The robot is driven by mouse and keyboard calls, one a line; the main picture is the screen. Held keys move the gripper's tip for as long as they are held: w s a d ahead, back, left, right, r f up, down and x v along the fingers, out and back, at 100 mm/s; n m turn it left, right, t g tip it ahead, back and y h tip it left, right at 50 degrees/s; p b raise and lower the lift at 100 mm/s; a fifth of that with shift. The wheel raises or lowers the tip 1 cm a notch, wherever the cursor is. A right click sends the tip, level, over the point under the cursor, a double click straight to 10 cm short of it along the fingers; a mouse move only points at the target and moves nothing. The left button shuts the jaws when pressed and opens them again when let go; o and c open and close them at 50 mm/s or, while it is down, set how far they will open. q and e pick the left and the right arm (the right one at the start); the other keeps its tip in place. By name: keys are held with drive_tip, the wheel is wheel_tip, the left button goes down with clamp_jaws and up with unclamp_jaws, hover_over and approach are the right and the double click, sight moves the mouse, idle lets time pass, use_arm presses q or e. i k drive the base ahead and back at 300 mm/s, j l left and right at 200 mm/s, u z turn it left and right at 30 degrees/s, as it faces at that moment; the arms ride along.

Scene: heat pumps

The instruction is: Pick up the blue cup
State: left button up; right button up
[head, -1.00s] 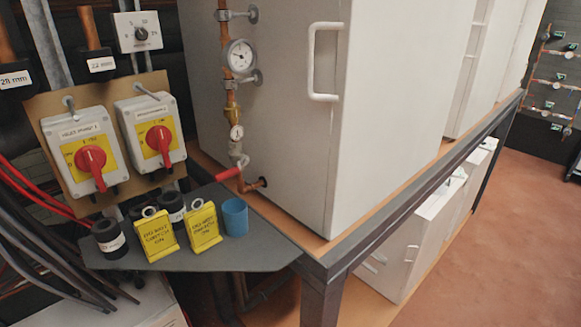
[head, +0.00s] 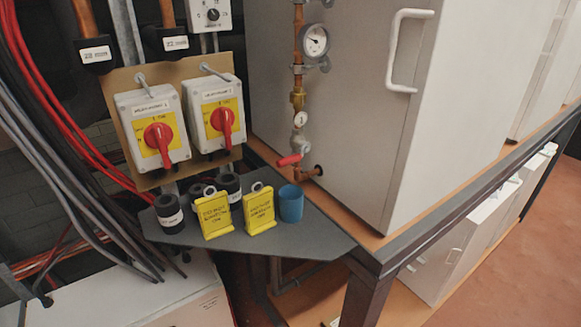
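The blue cup (head: 290,204) stands upright on a small dark grey shelf (head: 300,237) in the middle of the head view. It is just right of a yellow tag-like block (head: 259,210) with dark writing. Neither of my grippers shows in the head view.
A second yellow block (head: 215,215) and several black cylinders (head: 170,213) crowd the shelf left of the cup. Behind are two red-knobbed switch boxes (head: 152,135), a copper pipe with a red-handled valve (head: 290,160) and a large white cabinet (head: 400,130). The shelf's right part is bare.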

sight(290, 196)
drive_tip(key=i+u, duration=0.15)
drive_tip(key=u, duration=0.2)
drive_tip(key=i+u, duration=0.15)
drive_tip(key=u, duration=0.15)
drive_tip(key=i+l+u, duration=0.1)
drive_tip(key=u, duration=0.25)
drive_tip(key=i, duration=0.05)
